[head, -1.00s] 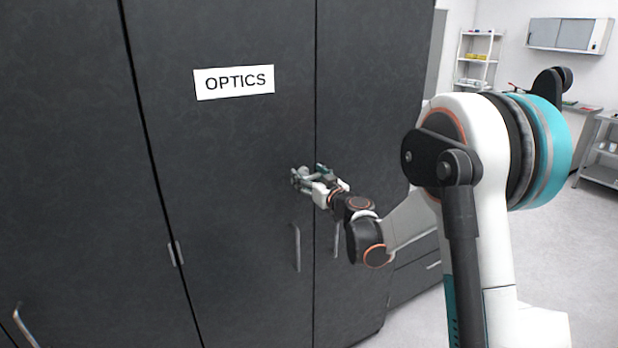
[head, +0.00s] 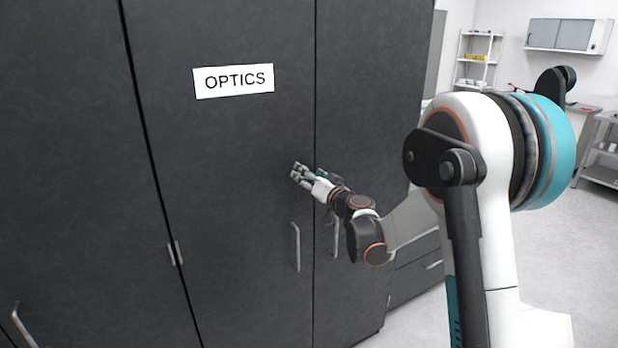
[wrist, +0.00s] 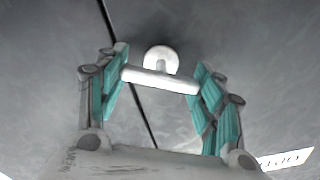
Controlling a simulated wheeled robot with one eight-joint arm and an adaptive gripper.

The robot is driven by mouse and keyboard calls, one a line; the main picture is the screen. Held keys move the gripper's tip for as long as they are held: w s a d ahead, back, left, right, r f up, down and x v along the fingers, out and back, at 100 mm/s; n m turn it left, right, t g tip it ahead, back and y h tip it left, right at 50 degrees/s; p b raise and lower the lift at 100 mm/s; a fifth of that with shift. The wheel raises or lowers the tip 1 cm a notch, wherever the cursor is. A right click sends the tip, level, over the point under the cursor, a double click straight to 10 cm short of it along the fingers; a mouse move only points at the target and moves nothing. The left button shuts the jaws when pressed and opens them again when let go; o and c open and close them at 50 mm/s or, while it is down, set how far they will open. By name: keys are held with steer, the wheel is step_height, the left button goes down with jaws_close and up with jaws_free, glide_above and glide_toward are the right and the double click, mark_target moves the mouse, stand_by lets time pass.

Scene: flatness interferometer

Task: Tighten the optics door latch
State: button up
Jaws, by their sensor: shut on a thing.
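The optics door (head: 230,140) is a dark panel with a white OPTICS label (head: 233,81); the label also shows upside down in the wrist view (wrist: 287,159). The latch (wrist: 160,80) is a pale T-shaped handle on a round base (wrist: 162,58), close to the door seam. My gripper (head: 300,174) is at the door's right edge, above the door handle. In the wrist view its teal-padded fingers (wrist: 159,75) hold the two ends of the crossbar between them. In the head view the gripper mostly hides the latch.
A vertical bar handle (head: 296,247) sits just below my gripper, with another handle (head: 336,238) on the neighbouring door. A small metal fitting (head: 175,253) is on the seam to the left. Open floor and shelves (head: 478,58) lie behind at right.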

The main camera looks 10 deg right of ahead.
steer(key=m, duration=0.6)
steer(key=shift+d+f, duration=0.1)
steer(key=m, duration=0.6)
steer(key=shift+f+b, duration=0.1)
steer(key=shift+b, duration=0.3)
steer(key=o, duration=1)
steer(key=shift+o, duration=0.2)
steer(key=v, duration=1.2)
